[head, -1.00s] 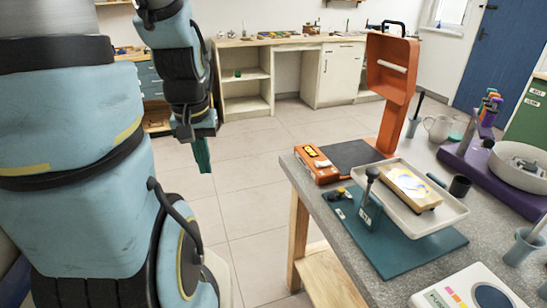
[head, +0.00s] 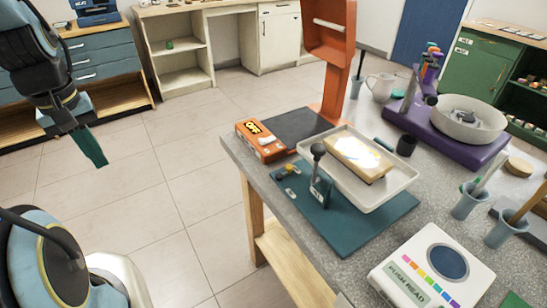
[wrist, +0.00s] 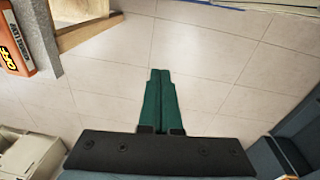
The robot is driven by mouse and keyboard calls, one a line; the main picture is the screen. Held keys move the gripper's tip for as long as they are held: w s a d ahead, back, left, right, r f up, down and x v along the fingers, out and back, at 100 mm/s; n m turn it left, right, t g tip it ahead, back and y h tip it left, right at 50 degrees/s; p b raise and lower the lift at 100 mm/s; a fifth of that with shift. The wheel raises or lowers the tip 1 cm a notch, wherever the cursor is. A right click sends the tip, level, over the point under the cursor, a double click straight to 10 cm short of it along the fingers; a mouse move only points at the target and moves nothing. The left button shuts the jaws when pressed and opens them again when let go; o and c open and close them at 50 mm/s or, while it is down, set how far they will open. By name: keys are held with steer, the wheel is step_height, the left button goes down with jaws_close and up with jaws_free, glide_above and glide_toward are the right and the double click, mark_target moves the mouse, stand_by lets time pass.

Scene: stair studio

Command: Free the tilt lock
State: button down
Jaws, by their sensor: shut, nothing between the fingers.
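The tilt device stands on the grey worktop. It has a teal base plate (head: 372,222), a white tray (head: 398,180) raised above it, and a dark upright lever (head: 318,160) with a round knob at the tray's near left corner. A small label sits at the lever's foot. A yellowish block (head: 358,158) with a shiny top lies in the tray. My gripper (head: 101,163) hangs over the floor, well left of the worktop and apart from the device. Its green fingers (wrist: 160,98) are together and empty in the wrist view. The wrist view does not show the device.
An orange box (head: 260,142) sits at the worktop's left corner, also seen in the wrist view (wrist: 14,42). Beside it stands an orange upright frame (head: 335,75). A purple stand with a bowl (head: 468,120) and a white colour panel (head: 432,275) flank the device. The floor left is clear.

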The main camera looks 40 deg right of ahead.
steer(key=s+d+f+n+g+h, duration=0.1)
steer(key=d+n+g+h, duration=0.1)
steer(key=d, duration=1.2)
steer(key=s+d+f+n+g+h, duration=0.1)
steer(key=d+n+g, duration=0.3)
steer(key=d, duration=1)
steer(key=shift+s+d+f+n+g+h+b, duration=0.35)
steer(key=shift+n+h, duration=0.45)
steer(key=shift+n, duration=0.3)
steer(key=shift+s+f, duration=0.1)
steer(key=p+x, duration=0.2)
steer(key=x, duration=0.7)
steer(key=shift+s+d+f, duration=0.15)
steer(key=shift+s+f, duration=0.1)
steer(key=shift+s+d+f+p, duration=0.2)
steer(key=shift+s+d+p, duration=0.5)
steer(key=shift+s+d, duration=0.2)
steer(key=shift+s+d+f, duration=0.3)
steer(key=shift+s+d, duration=0.1)
steer(key=shift+s, duration=0.05)
